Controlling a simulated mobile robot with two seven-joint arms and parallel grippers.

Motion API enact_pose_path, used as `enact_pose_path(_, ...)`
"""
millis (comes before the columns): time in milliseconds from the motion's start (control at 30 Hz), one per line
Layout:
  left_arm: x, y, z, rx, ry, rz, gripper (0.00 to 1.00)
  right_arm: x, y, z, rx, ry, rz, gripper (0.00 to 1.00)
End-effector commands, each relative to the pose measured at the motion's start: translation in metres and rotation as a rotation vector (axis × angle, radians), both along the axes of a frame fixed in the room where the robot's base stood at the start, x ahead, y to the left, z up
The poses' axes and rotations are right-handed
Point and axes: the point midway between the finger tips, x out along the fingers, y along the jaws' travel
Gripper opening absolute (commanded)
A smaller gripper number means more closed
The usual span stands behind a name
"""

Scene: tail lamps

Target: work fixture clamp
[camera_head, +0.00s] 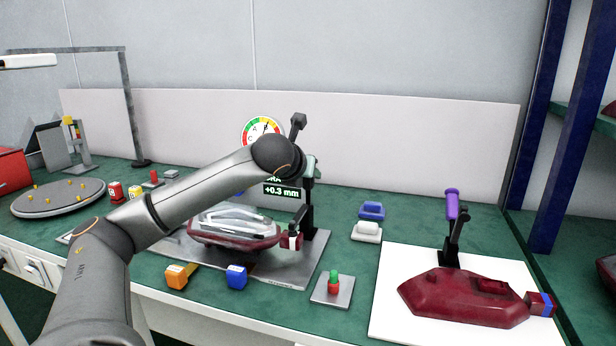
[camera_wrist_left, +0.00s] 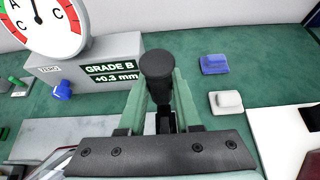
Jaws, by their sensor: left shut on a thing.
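The fixture clamp (camera_head: 308,218) stands at the right end of the grey fixture plate (camera_head: 285,272), with its black-knobbed handle (camera_head: 298,121) pointing up. My left gripper (camera_head: 311,167) is at this handle, its tips partly hidden by my arm. In the left wrist view the pale green fingers (camera_wrist_left: 160,88) are shut around the handle, and its black knob (camera_wrist_left: 156,64) sticks out between them. A dark red tail lamp with a clear lens (camera_head: 236,228) lies on the fixture, partly hidden by my arm. My right gripper is not in view.
A dial gauge (camera_head: 262,131) and a display (camera_head: 282,190) reading +0.3 mm, Grade B, stand behind. Orange (camera_head: 178,276) and blue (camera_head: 236,276) blocks lie in front.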

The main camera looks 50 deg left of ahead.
Motion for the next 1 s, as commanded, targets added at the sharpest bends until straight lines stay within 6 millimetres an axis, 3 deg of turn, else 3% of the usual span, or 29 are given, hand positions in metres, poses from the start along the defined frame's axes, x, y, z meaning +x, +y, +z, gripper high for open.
enact_pose_path(400,-0.0004,-0.0005,-0.0002,0.002,0.000,-0.001,0.00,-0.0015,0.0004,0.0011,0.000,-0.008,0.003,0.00)
enact_pose_path(433,-0.0003,-0.0005,-0.0003,0.001,0.001,-0.001,0.34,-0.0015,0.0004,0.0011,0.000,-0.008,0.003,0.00)
enact_pose_path(600,-0.0003,-0.0004,-0.0004,0.001,0.001,-0.001,0.54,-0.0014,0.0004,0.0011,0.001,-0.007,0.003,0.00)
enact_pose_path(700,-0.0002,-0.0004,-0.0005,0.001,0.000,0.000,0.62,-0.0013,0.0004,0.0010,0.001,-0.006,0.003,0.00)
enact_pose_path(1000,-0.0025,-0.0016,0.0012,0.001,0.000,0.000,0.62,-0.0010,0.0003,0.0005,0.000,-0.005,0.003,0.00)
